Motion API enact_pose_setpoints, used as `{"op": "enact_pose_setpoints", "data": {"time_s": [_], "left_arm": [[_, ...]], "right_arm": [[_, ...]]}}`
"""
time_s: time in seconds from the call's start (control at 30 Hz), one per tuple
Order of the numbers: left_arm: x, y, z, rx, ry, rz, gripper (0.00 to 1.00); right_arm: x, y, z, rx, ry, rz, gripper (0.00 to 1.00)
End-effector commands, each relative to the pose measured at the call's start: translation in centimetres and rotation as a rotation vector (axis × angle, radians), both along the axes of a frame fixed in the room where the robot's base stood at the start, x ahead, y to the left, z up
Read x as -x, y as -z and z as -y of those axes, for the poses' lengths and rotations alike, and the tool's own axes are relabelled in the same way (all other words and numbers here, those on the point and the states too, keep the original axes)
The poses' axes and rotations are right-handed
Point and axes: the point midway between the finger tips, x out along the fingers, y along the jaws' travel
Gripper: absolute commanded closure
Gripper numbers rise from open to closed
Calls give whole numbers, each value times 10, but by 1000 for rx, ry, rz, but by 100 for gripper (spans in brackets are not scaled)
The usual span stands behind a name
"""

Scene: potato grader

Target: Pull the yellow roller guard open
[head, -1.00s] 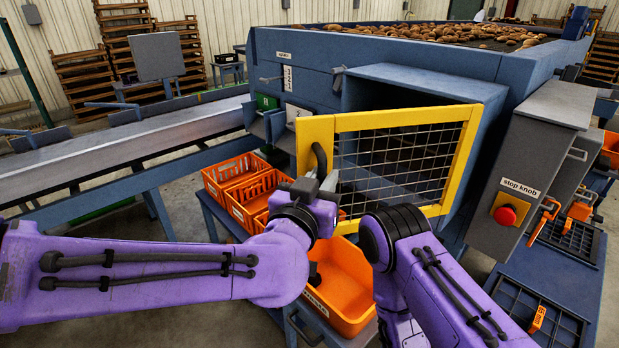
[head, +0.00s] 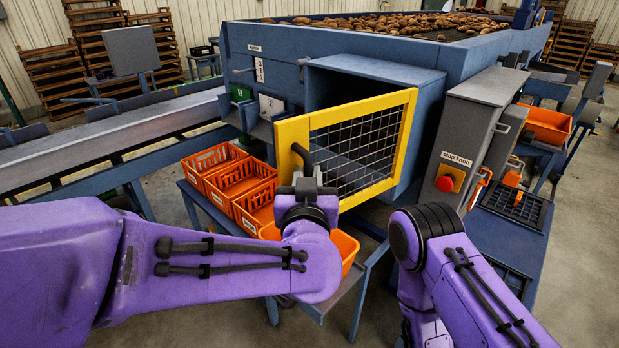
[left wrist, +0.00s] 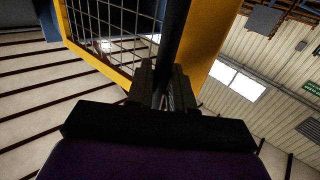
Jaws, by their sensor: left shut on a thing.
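The yellow roller guard (head: 294,135) is a yellow frame with wire mesh, standing swung out at an angle from the blue housing. Its black handle (head: 302,155) is on the left upright. My left gripper (head: 308,180) is at that handle and shut on it. In the left wrist view the gripper (left wrist: 162,82) has its fingers around the dark handle bar (left wrist: 172,45), with the yellow frame (left wrist: 212,40) behind. My right arm shows at the lower right of the head view, but its fingers are hidden.
Orange crates (head: 240,180) stand on a blue stand below the guard. A grey box with a red stop knob (head: 445,183) is to the right. The blue grader (head: 350,80) with potatoes on top fills the back. A conveyor (head: 100,140) runs left.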

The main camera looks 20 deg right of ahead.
Motion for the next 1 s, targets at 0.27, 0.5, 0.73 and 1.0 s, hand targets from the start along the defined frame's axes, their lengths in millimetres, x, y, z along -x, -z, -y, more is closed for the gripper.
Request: {"op": "enact_pose_setpoints", "data": {"time_s": [0.27,0.5,0.73,1.0], "left_arm": [[-1,-3,-3,3,-6,4,63],[0,-1,-3,2,-5,3,63],[35,2,-13,4,-4,6,63],[90,0,-28,4,-5,3,63]], "right_arm": [[0,0,0,0,0,0,38],[0,0,0,0,0,0,38],[0,19,0,0,0,0,38],[0,34,0,0,0,0,38]]}}
